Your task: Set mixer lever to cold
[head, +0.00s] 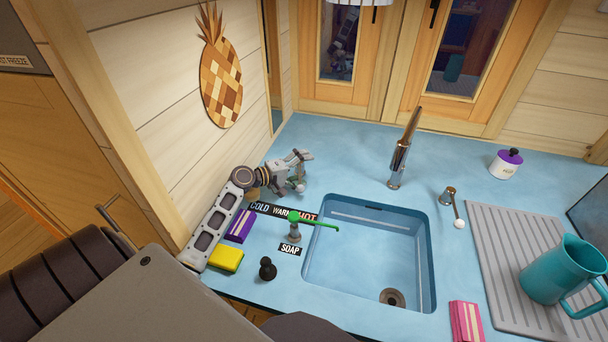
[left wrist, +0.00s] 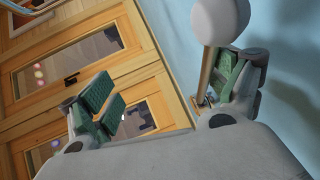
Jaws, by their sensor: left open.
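My left gripper (head: 302,170) is open over the back left of the blue counter, behind a strip labelled COLD, WARM, HOT (head: 284,212). A white ball knob (head: 300,188) shows right at its fingers. In the left wrist view the white ball (left wrist: 220,20) looms close on a thin rod (left wrist: 207,72). The rod passes beside the inner side of the right-hand finger; I cannot tell if they touch. The gripper partly hides this lever, so its angle is unclear. A second lever, chrome with a white ball (head: 459,223), stands right of the sink. My right gripper is not in view.
A green-topped soap dispenser (head: 295,218) stands between strip and sink (head: 431,260). The tap (head: 400,160) is behind the sink. Purple (head: 241,225) and yellow (head: 226,259) sponges and a black knob (head: 267,268) lie near my left arm. A teal jug (head: 560,270) is far right.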

